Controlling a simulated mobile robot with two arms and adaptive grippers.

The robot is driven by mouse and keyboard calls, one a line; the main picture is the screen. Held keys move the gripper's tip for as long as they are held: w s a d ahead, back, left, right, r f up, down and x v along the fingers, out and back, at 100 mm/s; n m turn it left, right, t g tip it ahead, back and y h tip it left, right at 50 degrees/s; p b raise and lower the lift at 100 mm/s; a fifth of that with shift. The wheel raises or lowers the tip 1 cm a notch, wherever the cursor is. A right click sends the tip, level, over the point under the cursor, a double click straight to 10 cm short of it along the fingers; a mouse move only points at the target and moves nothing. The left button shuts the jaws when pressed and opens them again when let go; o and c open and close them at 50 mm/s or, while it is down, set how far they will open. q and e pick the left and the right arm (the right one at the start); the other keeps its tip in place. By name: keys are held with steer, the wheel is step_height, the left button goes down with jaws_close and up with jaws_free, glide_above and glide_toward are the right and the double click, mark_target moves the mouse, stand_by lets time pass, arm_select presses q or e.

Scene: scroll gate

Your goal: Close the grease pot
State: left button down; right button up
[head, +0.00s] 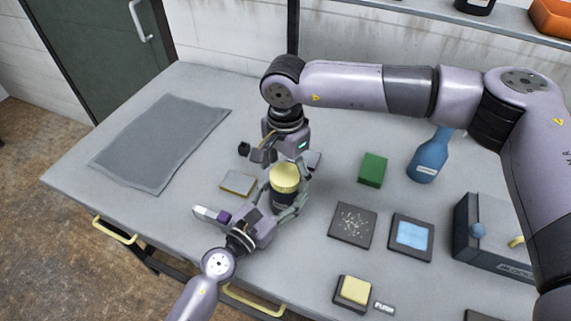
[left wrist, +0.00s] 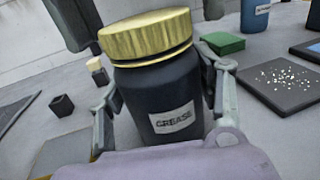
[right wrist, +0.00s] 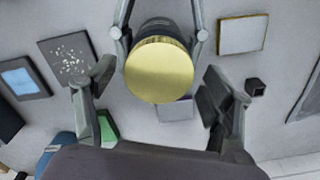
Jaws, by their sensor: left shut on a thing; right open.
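The grease pot is a dark jar (left wrist: 165,100) with a white GREASE label, upright on the table. Its gold lid (head: 285,177) sits on top of the jar; I cannot tell how tightly it is on. The lid also shows in the right wrist view (right wrist: 160,72). My left gripper (head: 285,203) is shut on the jar's body from the front, a finger on each side, below the lid. My right gripper (head: 283,155) points down above the lid, open and empty. Its fingers are spread on either side of the lid, apart from it.
A yellow-edged pad (head: 238,184) and a small black cup (head: 244,149) lie left of the pot. A green block (head: 372,170), a blue bottle (head: 429,158), dark tiles (head: 353,226) and a yellow push button (head: 355,290) stand to the right. A grey mat (head: 160,142) covers the left.

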steer(key=shift+c, duration=0.2)
steer(key=c, duration=1.2)
steer(key=m, duration=0.6)
steer(key=shift+m, duration=0.3)
arm_select(q)
steer(key=shift+d, duration=0.1)
arm_select(e)
steer(key=m, duration=0.5)
steer(key=o, duration=1.4)
steer(key=shift+c, duration=0.2)
step_height(320, 180, up, 12)
